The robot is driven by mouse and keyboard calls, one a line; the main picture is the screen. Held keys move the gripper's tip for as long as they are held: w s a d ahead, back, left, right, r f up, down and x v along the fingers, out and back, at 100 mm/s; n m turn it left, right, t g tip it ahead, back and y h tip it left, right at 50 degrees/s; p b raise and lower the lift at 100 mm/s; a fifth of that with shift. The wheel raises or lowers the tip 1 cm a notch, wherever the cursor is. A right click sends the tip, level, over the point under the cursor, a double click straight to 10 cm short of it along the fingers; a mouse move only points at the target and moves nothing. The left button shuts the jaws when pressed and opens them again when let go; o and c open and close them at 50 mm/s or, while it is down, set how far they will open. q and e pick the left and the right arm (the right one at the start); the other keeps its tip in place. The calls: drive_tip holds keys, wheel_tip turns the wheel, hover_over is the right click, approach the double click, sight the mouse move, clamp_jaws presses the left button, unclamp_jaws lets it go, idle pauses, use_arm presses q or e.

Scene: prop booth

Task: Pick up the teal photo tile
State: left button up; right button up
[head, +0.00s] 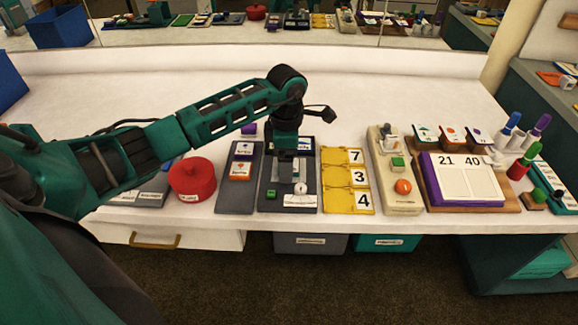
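I cannot single out the teal photo tile with certainty. A card with a teal picture (426,133) stands at the back right. A purple-marked tile (243,149) and an orange-marked tile (240,170) lie on a grey board (236,200). My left gripper (285,178) points down over the dark tray (271,203) to the right of that board. Its fingers are small and dark, so I cannot tell whether they are open. My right gripper is out of view.
A red round container (192,180) stands left of the grey board. Yellow number panels (335,192), a beige board (402,205) and a purple-edged number display (464,202) stand to the right. The back of the white counter (380,93) is clear. A mirror runs behind it.

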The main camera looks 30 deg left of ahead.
use_arm(q)
drive_tip(key=shift+f, duration=0.15)
drive_tip(key=c, duration=1.1)
